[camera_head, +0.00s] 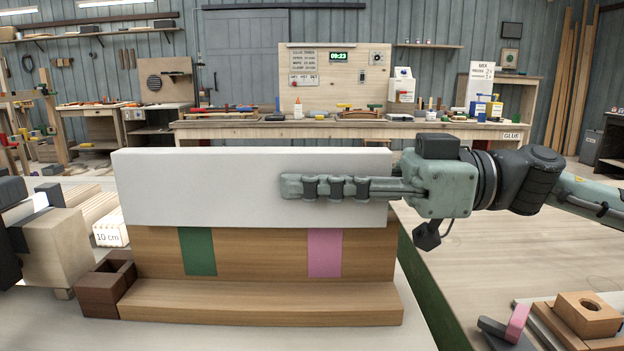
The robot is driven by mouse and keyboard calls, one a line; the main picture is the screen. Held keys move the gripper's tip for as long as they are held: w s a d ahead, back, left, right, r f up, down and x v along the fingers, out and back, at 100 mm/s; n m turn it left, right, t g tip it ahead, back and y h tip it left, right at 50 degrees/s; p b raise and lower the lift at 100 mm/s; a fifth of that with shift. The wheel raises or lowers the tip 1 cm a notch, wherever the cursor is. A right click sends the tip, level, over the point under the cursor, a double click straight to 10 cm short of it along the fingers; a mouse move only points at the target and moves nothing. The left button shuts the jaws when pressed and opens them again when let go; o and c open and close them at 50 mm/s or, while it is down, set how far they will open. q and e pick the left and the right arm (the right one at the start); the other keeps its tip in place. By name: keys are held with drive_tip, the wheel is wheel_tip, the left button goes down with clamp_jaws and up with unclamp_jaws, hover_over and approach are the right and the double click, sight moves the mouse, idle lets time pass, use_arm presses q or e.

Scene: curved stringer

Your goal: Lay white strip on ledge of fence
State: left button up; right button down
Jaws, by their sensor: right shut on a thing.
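The white strip (190,190) is a wide flat board held on its long edge, roughly level, in front of or over the upper part of the fence. The wooden fence (260,252) carries a green patch (198,251) and a pink patch (325,253). Its ledge (260,302) runs along the bottom and is bare. The strip's lower edge is well above the ledge; the fence's top is hidden. My right gripper (284,187) reaches in from the right and is shut on the strip's right part. My left gripper is not in view.
A dark brown open block (103,290) touches the fence's left end. Pale blocks (58,245) and a "10 cm" piece (110,234) stand further left. At lower right lies a wooden block with a hole (589,314). The table right of the fence is mostly clear.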

drive_tip(key=shift+f, duration=0.55)
drive_tip(key=c, duration=1.4)
unclamp_jaws()
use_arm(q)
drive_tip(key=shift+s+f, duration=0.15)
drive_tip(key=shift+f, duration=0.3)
use_arm(e)
drive_tip(key=shift+o, duration=0.3)
